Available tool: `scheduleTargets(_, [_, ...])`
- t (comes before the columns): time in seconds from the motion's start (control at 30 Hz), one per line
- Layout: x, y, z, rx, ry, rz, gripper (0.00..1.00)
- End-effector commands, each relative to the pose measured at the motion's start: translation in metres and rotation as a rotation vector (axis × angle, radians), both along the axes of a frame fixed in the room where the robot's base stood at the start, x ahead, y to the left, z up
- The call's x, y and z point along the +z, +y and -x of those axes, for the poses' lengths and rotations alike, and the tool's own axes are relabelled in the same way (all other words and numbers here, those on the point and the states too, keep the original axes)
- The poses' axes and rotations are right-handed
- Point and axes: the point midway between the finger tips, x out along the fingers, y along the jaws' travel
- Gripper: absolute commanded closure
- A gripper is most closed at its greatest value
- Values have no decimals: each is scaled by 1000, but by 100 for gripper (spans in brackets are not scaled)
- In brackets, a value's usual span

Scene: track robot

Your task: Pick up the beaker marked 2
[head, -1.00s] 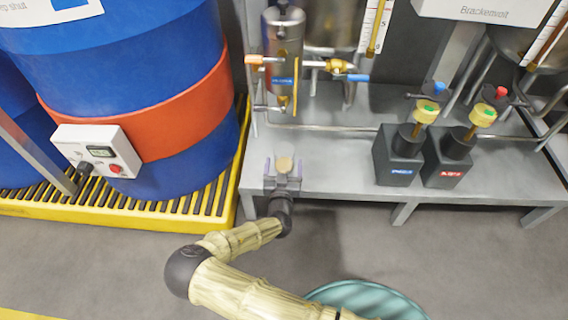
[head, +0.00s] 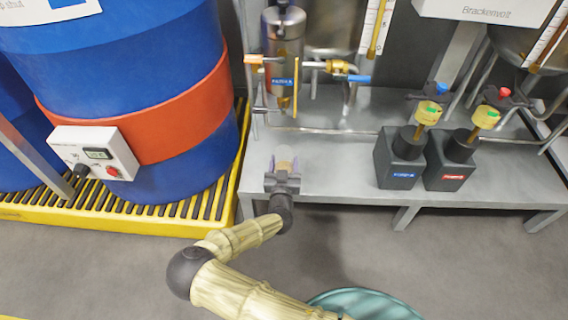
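A small pale beaker-like vessel (head: 285,154) with a tan tint stands out at the tip of my arm in the head view, above the front left part of the grey metal bench. No mark 2 can be read on it. My gripper (head: 284,164) has its two purplish-grey fingers on either side of the vessel, which sits between them. Whether the fingers touch it or leave a gap is too small to tell. The vessel's lower part is hidden by my gripper. I cannot tell whether it rests on the bench or hangs above it.
The grey bench (head: 340,180) has bare room right of my gripper. Two dark square bottles (head: 402,160) (head: 449,163) with blue and red labels stand farther right. Pipes and a metal cylinder (head: 283,45) are behind. A blue drum (head: 130,45) stands left on a yellow grate.

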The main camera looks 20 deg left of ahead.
Motion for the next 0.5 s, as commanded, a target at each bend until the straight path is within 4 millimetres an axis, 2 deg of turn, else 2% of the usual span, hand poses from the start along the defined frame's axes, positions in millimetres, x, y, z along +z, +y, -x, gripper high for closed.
scheduleTargets(0.07, [0,0,0,0,0,0,71])
scheduleTargets(0.5, [3,0,2,0,-1,0,71])
